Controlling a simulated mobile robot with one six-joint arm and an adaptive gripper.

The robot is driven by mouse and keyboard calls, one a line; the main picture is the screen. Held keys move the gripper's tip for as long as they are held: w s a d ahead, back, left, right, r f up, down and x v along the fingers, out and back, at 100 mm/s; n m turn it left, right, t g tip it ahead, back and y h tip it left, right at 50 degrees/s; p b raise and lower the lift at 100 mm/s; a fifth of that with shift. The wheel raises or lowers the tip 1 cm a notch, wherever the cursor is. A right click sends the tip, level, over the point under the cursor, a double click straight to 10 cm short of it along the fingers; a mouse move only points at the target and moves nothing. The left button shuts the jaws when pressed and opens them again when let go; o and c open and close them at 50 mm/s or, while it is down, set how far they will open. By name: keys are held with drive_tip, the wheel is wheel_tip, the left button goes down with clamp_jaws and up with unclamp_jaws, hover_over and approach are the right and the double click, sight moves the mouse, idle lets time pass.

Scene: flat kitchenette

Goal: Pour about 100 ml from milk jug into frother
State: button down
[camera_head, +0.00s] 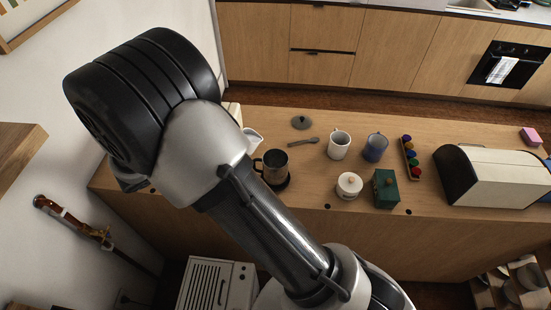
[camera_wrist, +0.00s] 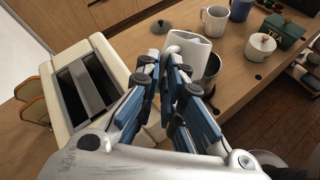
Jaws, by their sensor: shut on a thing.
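The white milk jug (camera_wrist: 196,50) is at my fingertips in the wrist view, with its handle towards me. My gripper (camera_wrist: 166,60) is shut on it at the handle. In the head view only part of the jug (camera_head: 252,138) shows beside my arm, which hides the gripper. I cannot tell how far the jug is tilted. The frother (camera_head: 271,167), a dark metal cup with a handle on a black base, stands open on the counter just right of the jug. It also shows in the wrist view (camera_wrist: 212,70), partly behind the jug and fingers. Its contents cannot be made out.
A cream toaster (camera_wrist: 104,48) stands close left of my gripper.

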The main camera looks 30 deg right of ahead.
drive_tip(key=shift+s+d+f+m+y+b, duration=0.15)
drive_tip(key=shift+d+f+y+b, duration=0.2)
drive_tip(key=shift+f+b, duration=0.35)
drive_tip(key=shift+d+f+m+y+b, duration=0.1)
drive_tip(key=shift+d+f+y+b, duration=0.35)
drive_tip(key=shift+f, duration=0.45)
drive_tip(key=shift+s+d+f+m+y+b, duration=0.15)
drive_tip(key=shift+d+f+y+b, duration=0.1)
drive_tip(key=shift+f+b, duration=0.5)
drive_tip(key=shift+w+r+p, duration=0.1)
drive_tip(key=shift+r+p, duration=0.45)
drive_tip(key=shift+p, duration=0.1)
drive_tip(key=shift+d+r, duration=0.1)
drive_tip(key=shift+r, duration=0.15)
drive_tip(key=shift+d+r+m+y+p, duration=0.2)
drive_tip(key=shift+r+y+p, duration=0.15)
drive_tip(key=shift+r+p, duration=0.45)
drive_tip(key=shift+d+r+m+y+p, duration=0.15)
drive_tip(key=shift+r+y+p, duration=0.15)
drive_tip(key=shift+r+p, duration=0.45)
drive_tip(key=shift+s+f, duration=0.1)
drive_tip(key=shift+s, duration=0.1)
drive_tip(key=shift+s+d+m+y, duration=0.1)
drive_tip(key=shift+d+m+y, duration=0.15)
drive_tip(key=shift+d+y, duration=0.4)
